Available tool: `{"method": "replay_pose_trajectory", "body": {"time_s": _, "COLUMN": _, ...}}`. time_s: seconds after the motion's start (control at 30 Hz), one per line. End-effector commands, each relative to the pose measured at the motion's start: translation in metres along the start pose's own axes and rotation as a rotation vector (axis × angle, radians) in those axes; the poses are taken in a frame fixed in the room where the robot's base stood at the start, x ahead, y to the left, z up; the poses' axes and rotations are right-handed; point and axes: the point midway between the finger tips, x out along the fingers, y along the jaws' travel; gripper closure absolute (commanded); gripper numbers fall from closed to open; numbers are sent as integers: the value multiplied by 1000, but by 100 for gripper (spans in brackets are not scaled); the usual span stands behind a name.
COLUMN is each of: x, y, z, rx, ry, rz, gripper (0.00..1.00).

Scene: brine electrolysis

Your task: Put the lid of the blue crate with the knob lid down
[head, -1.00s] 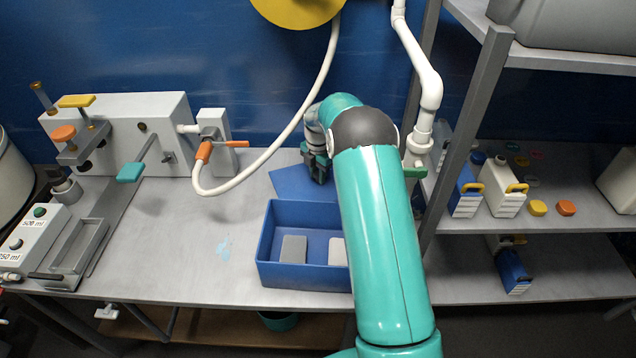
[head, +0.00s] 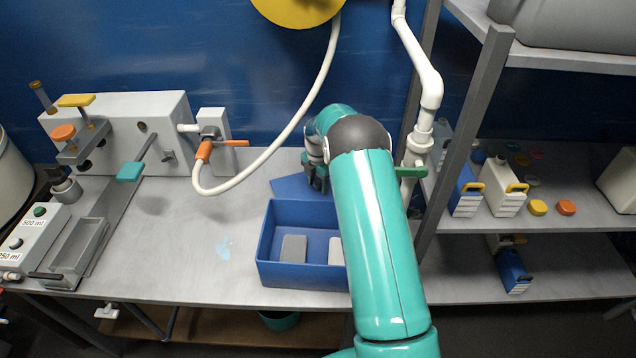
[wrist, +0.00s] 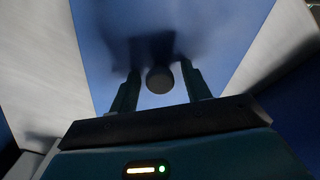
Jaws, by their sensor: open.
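The blue crate (head: 300,274) stands open on the grey bench. Its blue lid (head: 289,187) lies just behind it, partly hidden by the crate and my arm. It looks flat on the bench, though its far side is hidden. In the wrist view the lid (wrist: 225,30) fills the middle, with a dark round knob (wrist: 159,80). My gripper (head: 318,183) is over the lid in the head view. In the wrist view my gripper (wrist: 160,85) is open, with one finger on each side of the knob and a gap at both sides.
Two pale blocks, one left (head: 293,248) and one right (head: 335,250), lie inside the crate. A white hose (head: 290,130) hangs left of my arm. A white pipe with a green handle (head: 411,171) is close on the right.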

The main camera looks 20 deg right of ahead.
Motion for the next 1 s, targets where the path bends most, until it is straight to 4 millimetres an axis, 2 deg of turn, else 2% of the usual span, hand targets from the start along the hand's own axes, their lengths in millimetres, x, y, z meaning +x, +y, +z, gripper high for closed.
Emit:
{"method": "replay_pose_trajectory", "body": {"time_s": 0.17, "x": -8, "y": 0, "z": 0, "rx": 0, "ry": -1, "rz": 1, "gripper": 52}}
{"method": "replay_pose_trajectory", "body": {"time_s": 0.27, "x": -23, "y": 1, "z": 1, "rx": 0, "ry": -1, "rz": 4, "gripper": 52}}
{"method": "replay_pose_trajectory", "body": {"time_s": 0.6, "x": -95, "y": 1, "z": 0, "rx": 0, "ry": -1, "rz": 3, "gripper": 52}}
{"method": "replay_pose_trajectory", "body": {"time_s": 0.7, "x": -110, "y": 0, "z": 0, "rx": 0, "ry": -1, "rz": 2, "gripper": 52}}
{"method": "replay_pose_trajectory", "body": {"time_s": 0.87, "x": -123, "y": 0, "z": 0, "rx": 4, "ry": -1, "rz": 0, "gripper": 52}}
{"method": "replay_pose_trajectory", "body": {"time_s": 1.0, "x": -142, "y": -3, "z": -8, "rx": 51, "ry": -10, "rz": 12, "gripper": 52}}
